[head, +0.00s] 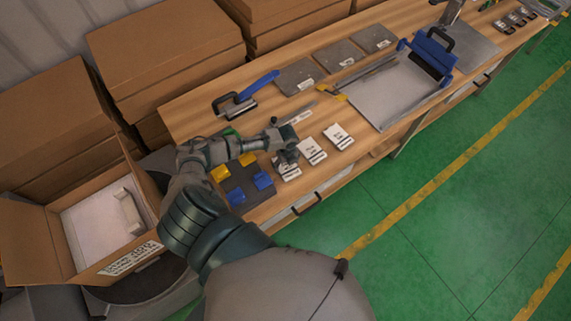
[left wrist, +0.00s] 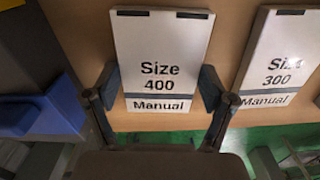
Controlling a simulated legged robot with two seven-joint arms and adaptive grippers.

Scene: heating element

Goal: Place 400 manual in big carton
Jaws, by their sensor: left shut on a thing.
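The 400 manual (left wrist: 165,55) is a white booklet marked "Size 400 Manual" in the left wrist view. In the head view it is the leftmost white manual (head: 291,174), partly hidden by my left gripper (head: 287,155). The left gripper's fingers, also in the left wrist view (left wrist: 161,86), are shut on the manual's two side edges near its lower end. The manual is over the wooden table top; I cannot tell whether it is lifted. The big carton (head: 125,262) stands open at the left, with white packing inside. My right gripper is not in view.
The 300 manual (left wrist: 275,60) lies close to the right of the 400 manual, with another manual (head: 338,136) beyond. A dark block with yellow and blue pads (head: 237,188) sits to the left. Stacked cartons (head: 165,55) stand behind. Green floor is clear at the right.

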